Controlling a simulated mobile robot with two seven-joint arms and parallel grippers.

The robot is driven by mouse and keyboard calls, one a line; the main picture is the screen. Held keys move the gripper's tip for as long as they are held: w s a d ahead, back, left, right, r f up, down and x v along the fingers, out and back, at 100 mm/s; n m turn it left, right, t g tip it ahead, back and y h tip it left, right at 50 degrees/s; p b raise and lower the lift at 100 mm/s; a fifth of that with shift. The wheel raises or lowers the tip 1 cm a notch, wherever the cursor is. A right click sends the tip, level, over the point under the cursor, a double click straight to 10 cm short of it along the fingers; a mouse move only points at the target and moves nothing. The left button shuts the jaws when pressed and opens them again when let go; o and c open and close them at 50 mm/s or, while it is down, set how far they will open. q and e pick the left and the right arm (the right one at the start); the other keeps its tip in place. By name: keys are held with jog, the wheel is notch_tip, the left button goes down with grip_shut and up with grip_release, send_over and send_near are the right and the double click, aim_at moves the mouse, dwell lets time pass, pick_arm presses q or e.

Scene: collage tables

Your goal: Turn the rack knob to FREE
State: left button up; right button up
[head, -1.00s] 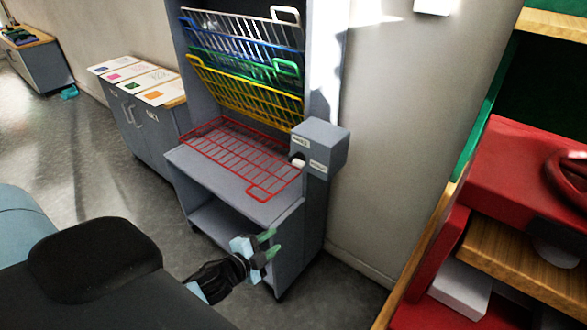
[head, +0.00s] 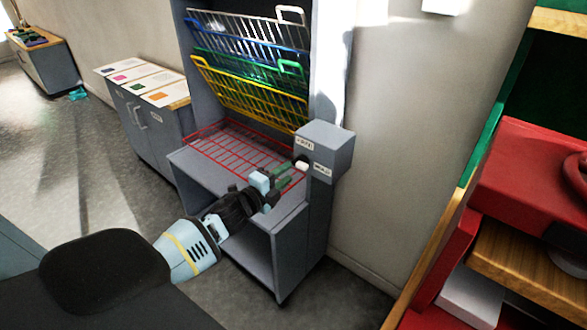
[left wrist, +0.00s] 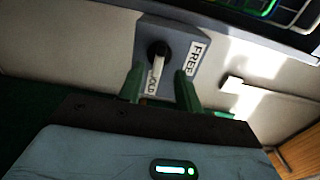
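The rack knob, a black hub with a white pointer (left wrist: 157,68), sits on the grey box at the rack's right side; it also shows in the head view (head: 301,164). The pointer lies toward the partly hidden label (left wrist: 150,83), which seems to read HOLD. The FREE label (left wrist: 195,58) is to the right of the hub in the left wrist view. My left gripper (head: 290,173) is open just in front of the knob. In the left wrist view its green fingers (left wrist: 160,88) stand apart on either side of the pointer's end; contact cannot be told. My right gripper is not in view.
The grey rack holds tilted white, blue, green and yellow wire shelves (head: 250,90); a red one (head: 235,148) lies flat below. A grey cabinet (head: 150,120) with cards stands left.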

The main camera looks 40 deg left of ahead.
aim_at(297, 166)
pick_arm(q)
jog(key=shift+w+d, duration=0.2)
jog(key=shift+w, duration=1.95)
grip_shut()
